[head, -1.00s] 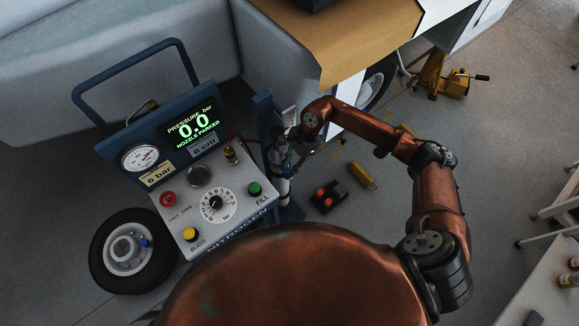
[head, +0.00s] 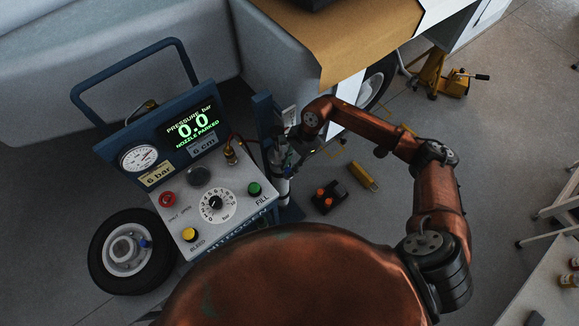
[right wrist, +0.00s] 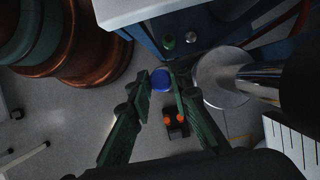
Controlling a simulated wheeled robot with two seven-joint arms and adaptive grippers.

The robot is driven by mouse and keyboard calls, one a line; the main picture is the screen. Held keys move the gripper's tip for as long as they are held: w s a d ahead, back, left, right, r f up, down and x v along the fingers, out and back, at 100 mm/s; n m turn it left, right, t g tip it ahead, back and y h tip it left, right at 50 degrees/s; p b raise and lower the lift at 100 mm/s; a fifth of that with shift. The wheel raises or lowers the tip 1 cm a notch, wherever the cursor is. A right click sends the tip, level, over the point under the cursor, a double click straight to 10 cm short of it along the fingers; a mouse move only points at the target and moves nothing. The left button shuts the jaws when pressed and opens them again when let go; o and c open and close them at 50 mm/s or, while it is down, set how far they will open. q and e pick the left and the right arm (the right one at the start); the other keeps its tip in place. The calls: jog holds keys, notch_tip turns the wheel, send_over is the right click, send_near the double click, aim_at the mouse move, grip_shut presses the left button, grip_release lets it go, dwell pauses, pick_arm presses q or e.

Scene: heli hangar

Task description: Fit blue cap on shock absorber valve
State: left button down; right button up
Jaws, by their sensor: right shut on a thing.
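The blue cap (right wrist: 161,78) is between the fingertips of my right gripper (right wrist: 162,84) in the right wrist view, and the gripper is shut on it. In the head view my right gripper (head: 287,155) is beside the upper part of the shock absorber (head: 283,188), which stands upright at the right side of the cart; the cap cannot be made out there. In the right wrist view the shock absorber's silver body and rod (right wrist: 262,76) are to the right of the cap, apart from it in the picture. I cannot make out the valve. My left gripper is out of view.
The nitrogen cart (head: 215,205) shows 0.0 bar and "nozzle parked". Its wheel (head: 125,252) is at left. A dark block with orange parts (head: 328,197) and a yellow object (head: 363,177) lie on the floor.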

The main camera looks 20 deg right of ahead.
jog(key=shift+f+b, duration=0.45)
jog(key=shift+f, duration=0.15)
jog(key=o, duration=0.5)
jog(key=p+v, duration=0.3)
jog(key=v, duration=0.8)
dwell(0.5)
dwell(0.5)
